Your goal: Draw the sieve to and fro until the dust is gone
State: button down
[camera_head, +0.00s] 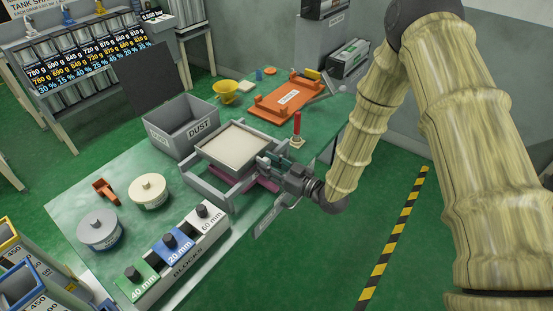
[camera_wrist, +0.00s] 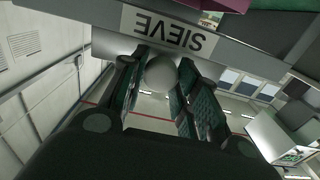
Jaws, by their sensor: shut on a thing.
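The sieve (camera_head: 207,155) is a square grey tray with a pale fill, sitting in a grey frame (camera_head: 211,196) on the green bench. Its wall with the upside-down label SIEVE (camera_wrist: 168,28) crosses the top of the wrist view. My gripper (camera_head: 270,161) is at the sieve's right side. In the wrist view its green-padded fingers are shut on a round grey knob (camera_wrist: 160,73) at that wall. A pink-purple piece (camera_head: 263,182) shows low beneath the sieve, mostly hidden. I cannot tell dust from the pale fill. The grey DUST bin (camera_head: 176,142) stands just behind.
A block rack (camera_head: 152,296), two lidded tins (camera_head: 147,190) and an orange scoop (camera_head: 105,190) are at the front left. A yellow funnel (camera_head: 226,91), an orange tray (camera_head: 266,110) and a red-handled upright item (camera_head: 297,125) are farther back. The bench's right edge lies beneath my gripper.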

aim_at(250, 164)
jog(key=s+a, duration=0.2)
jog(key=shift+s, duration=0.4)
jog(key=c, duration=1.1)
grip_release()
jog(key=shift+d, duration=0.1)
jog(key=v, duration=1.1)
jog(key=shift+s+d, duration=0.25)
jog(key=shift+d, duration=0.05)
